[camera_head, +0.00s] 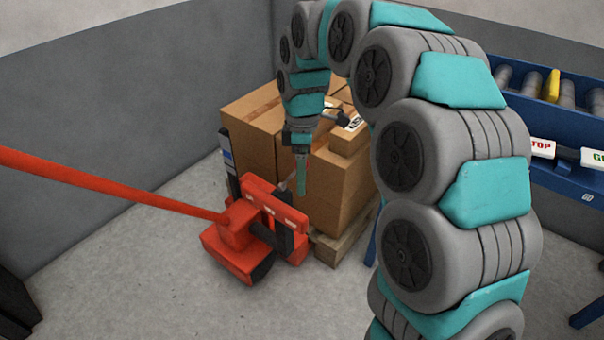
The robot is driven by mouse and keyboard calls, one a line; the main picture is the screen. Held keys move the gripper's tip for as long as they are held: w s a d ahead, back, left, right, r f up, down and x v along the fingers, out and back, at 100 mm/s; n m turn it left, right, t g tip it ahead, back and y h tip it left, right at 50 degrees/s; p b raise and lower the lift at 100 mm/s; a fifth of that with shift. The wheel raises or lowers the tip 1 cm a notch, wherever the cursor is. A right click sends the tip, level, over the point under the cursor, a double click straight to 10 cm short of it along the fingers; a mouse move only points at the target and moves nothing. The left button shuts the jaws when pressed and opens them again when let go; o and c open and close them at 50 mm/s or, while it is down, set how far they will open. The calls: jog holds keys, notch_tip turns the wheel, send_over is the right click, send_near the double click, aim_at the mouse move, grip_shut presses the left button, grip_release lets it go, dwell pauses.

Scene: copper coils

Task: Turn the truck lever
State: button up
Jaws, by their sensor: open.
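A red pallet truck (236,240) stands on the floor left of centre. Its long red handle (110,185) slopes up to the left and leaves the picture at the left edge. I cannot pick out the lever for certain; a short dark and grey part (285,187) shows at the truck's upper right. My gripper (302,175) points down above the truck's right side, in front of the boxes. Its fingers overlap in this view, and they appear apart from the truck. Nothing shows held in it.
Cardboard boxes (345,195) are stacked on a wooden pallet (330,250) behind the truck. A blue roller conveyor (570,120) stands at the right. Grey walls close off the left and back. My arm hides much of the right.

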grip_shut()
dwell(0.4)
dwell(0.9)
